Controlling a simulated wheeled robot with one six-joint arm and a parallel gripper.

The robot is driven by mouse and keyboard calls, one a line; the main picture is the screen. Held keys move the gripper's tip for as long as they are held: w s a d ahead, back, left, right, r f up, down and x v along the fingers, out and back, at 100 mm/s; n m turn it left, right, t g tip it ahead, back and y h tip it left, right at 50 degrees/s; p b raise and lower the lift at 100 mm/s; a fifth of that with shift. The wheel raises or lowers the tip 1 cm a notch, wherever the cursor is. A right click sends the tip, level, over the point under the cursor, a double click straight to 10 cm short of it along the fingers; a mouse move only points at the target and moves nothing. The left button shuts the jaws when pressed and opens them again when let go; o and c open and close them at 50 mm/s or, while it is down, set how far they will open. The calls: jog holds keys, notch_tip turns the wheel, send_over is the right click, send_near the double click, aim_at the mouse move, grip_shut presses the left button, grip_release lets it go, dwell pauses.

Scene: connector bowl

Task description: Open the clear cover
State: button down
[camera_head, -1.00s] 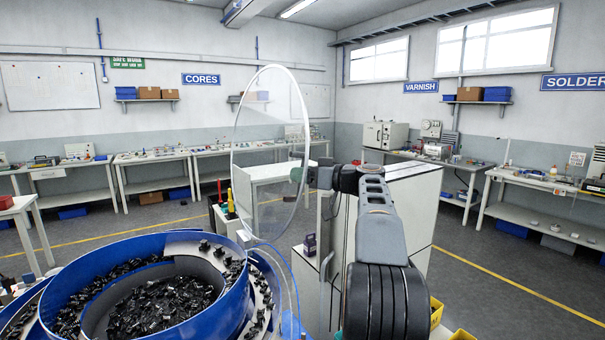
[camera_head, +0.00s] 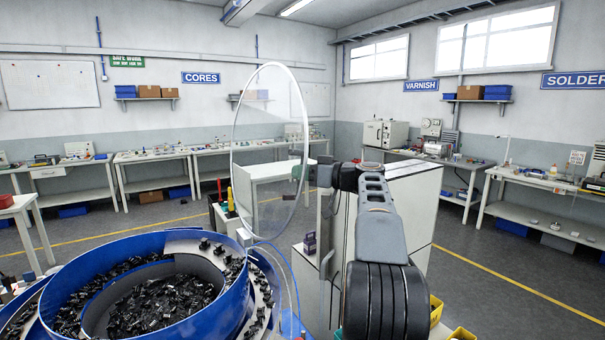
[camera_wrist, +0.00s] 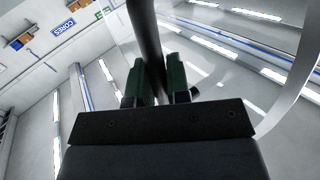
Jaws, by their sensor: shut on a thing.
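The clear cover (camera_head: 262,130) is a round, see-through disc with a pale rim. In the head view it stands swung up on edge, nearly upright, above the right side of the blue bowl (camera_head: 222,309). My gripper (camera_wrist: 157,78) shows in the wrist view with its two green-padded fingers shut on a dark bar (camera_wrist: 146,30), which looks like the cover's handle. The cover's curved rim (camera_wrist: 293,90) passes at the right of that view. In the head view my gripper is at the cover's right edge, its fingertips small and partly hidden.
The bowl is open on top and holds many small black parts (camera_head: 150,300). A pale cabinet (camera_head: 405,205) stands behind my arm. Yellow bins (camera_head: 436,312) sit low at the right. Workbenches line the walls, with open floor between.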

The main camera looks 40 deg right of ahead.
aim_at(292, 170)
jog(key=shift+n+g+h, duration=0.3)
jog(key=shift+n+g, duration=0.1)
jog(key=shift+n, duration=0.3)
jog(key=a+b, duration=0.2)
jog(key=a, duration=0.1)
jog(key=a+b, duration=0.1)
jog(key=shift+w+a+r, duration=0.1)
jog(key=shift+a+r, duration=0.05)
jog(key=shift+r, duration=0.2)
jog(key=shift+a+r, duration=0.25)
jog(key=shift+a, duration=0.2)
jog(key=c, duration=1.1)
grip_release()
jog(key=b+v, duration=0.2)
jog(key=v, duration=1.2)
jog(key=shift+r, duration=0.2)
jog(key=shift+a, duration=0.15)
